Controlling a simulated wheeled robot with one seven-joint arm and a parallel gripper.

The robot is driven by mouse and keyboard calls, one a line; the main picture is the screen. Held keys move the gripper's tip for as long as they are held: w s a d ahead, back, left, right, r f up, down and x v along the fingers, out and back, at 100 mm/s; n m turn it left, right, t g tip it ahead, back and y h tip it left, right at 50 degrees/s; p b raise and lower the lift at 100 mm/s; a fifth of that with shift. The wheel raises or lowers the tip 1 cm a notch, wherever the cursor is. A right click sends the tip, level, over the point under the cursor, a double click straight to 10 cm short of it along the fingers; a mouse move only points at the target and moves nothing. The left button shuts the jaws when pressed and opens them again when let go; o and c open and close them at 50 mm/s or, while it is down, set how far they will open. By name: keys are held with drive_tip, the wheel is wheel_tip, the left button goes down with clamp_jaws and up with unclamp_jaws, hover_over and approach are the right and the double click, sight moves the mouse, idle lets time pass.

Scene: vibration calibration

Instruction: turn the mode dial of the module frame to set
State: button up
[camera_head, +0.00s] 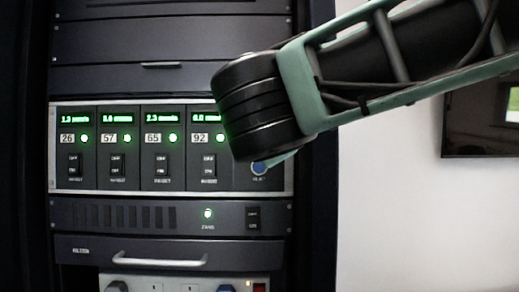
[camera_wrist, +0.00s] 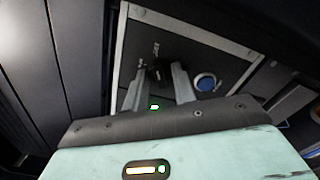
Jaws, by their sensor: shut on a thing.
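The module frame (camera_head: 125,104) is a light-edged panel across the rack, with several modules showing green displays and lamps. Its right end also shows in the wrist view (camera_wrist: 205,40). The mode dial (camera_wrist: 155,72) is a small dark knob on that end, seen between my fingers; its marking and exact setting are not readable. My gripper (camera_wrist: 157,82) is shut on the dial, with one grey finger on each side. In the head view my arm's black wrist covers the dial and fingers.
A blue button (camera_head: 259,168) sits just below my wrist; it also shows right of the fingers in the wrist view (camera_wrist: 205,82). Each module has a dark switch.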

idle(0.4)
drive_tip(key=o, duration=1)
drive_tip(key=shift+s, duration=0.1)
drive_tip(key=s+b, duration=0.1)
drive_tip(key=s, duration=0.4)
drive_tip(key=s+b, duration=0.2)
drive_tip(key=s, duration=0.4)
drive_tip(key=s+b, duration=0.1)
drive_tip(key=s, duration=0.5)
drive_tip(key=shift+s+a+b, duration=0.1)
drive_tip(key=shift+a+b, duration=0.2)
